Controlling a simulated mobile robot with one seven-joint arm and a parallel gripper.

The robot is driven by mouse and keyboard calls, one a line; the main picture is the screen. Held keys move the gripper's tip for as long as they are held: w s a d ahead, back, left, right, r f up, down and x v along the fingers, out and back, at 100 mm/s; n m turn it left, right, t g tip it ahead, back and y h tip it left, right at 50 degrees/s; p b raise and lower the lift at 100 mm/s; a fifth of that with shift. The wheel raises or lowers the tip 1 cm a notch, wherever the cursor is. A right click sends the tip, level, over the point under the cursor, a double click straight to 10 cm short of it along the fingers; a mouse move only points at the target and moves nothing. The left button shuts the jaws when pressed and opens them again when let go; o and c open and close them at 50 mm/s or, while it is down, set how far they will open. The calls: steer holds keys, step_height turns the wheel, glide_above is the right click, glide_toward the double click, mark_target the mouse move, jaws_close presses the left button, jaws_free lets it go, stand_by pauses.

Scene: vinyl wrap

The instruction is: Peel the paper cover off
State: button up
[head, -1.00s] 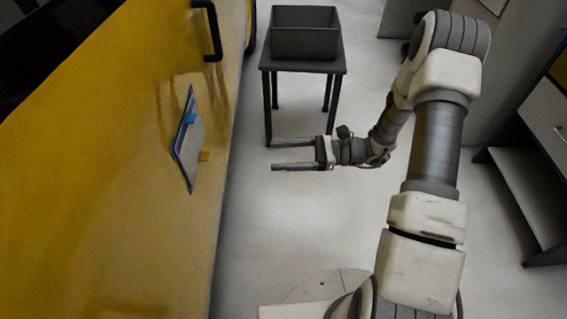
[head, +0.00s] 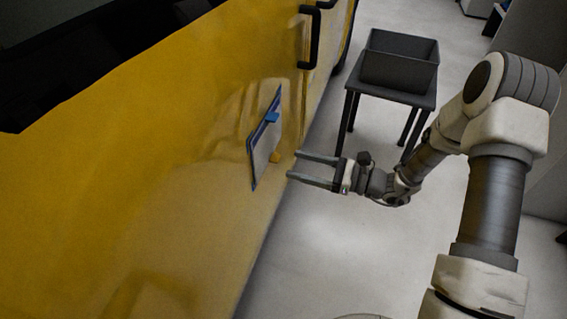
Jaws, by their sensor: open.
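The paper cover (head: 263,147) is a pale sheet with a blue border on the yellow vehicle side panel (head: 190,180). A blue tab (head: 271,117) sits near its top and a small yellow-orange tab (head: 275,157) at its right edge. My gripper (head: 293,165) is open and empty, with its two long fingers pointing left toward the panel. The fingertips are close to the yellow-orange tab in the picture, to its right. I cannot tell the exact gap in depth.
A dark open bin (head: 400,62) stands on a small dark table (head: 390,92) behind my gripper. A black door handle (head: 311,38) sticks out of the panel above the sheet. The grey floor (head: 320,250) below my gripper is clear.

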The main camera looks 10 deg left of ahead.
steer(key=shift+w+a+b, duration=0.2)
steer(key=shift+a+b, duration=0.15)
steer(key=shift+a, duration=2.05)
jaws_close()
steer(key=c, duration=0.8)
jaws_free()
jaws_close()
steer(key=shift+d, duration=0.7)
steer(key=d+p, duration=0.1)
steer(key=d, duration=0.5)
steer(key=shift+s+d, duration=0.3)
steer(key=shift+d, duration=0.1)
